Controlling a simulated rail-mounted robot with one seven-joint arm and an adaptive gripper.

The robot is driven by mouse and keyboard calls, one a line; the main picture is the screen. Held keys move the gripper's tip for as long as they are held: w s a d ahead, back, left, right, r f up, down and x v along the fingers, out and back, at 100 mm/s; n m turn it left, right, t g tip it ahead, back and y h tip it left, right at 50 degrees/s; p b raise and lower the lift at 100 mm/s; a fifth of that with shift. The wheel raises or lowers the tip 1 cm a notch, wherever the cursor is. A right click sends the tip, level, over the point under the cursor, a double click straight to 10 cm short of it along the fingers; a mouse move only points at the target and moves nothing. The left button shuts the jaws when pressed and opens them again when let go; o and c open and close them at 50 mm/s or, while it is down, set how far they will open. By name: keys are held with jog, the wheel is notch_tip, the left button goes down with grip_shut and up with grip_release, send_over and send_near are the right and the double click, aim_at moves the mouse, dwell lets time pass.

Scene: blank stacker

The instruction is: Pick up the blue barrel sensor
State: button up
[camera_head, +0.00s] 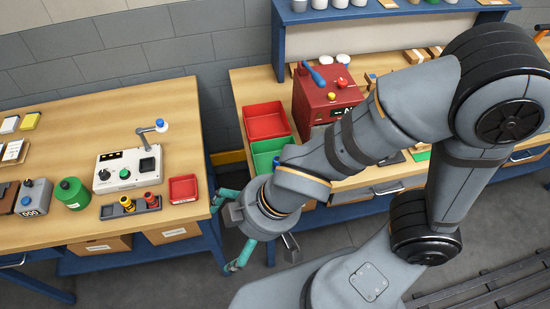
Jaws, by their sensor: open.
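A small blue-and-white piece (161,126) sits at the end of a thin grey arm above the white test box (127,172) on the left bench. I cannot tell for sure that it is the blue barrel sensor. A dark rack (113,213) in front of the box holds a yellow-topped barrel (126,203) and a red-topped barrel (149,198); no blue barrel shows clearly there. My gripper (223,238) has its teal fingers spread apart, with nothing seen between them. It hangs beside the left bench's right edge, right of the rack and apart from it.
A small red tray (183,188) stands right of the rack, near the bench edge. A green canister (72,192) and a grey box (33,198) stand to the left. The right bench carries a red bin (265,121), a green bin (268,148) and a red machine (325,98).

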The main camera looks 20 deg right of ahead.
jog(key=c, duration=0.3)
dwell(0.4)
jog(key=c, duration=1.1)
jog(key=shift+o, duration=0.2)
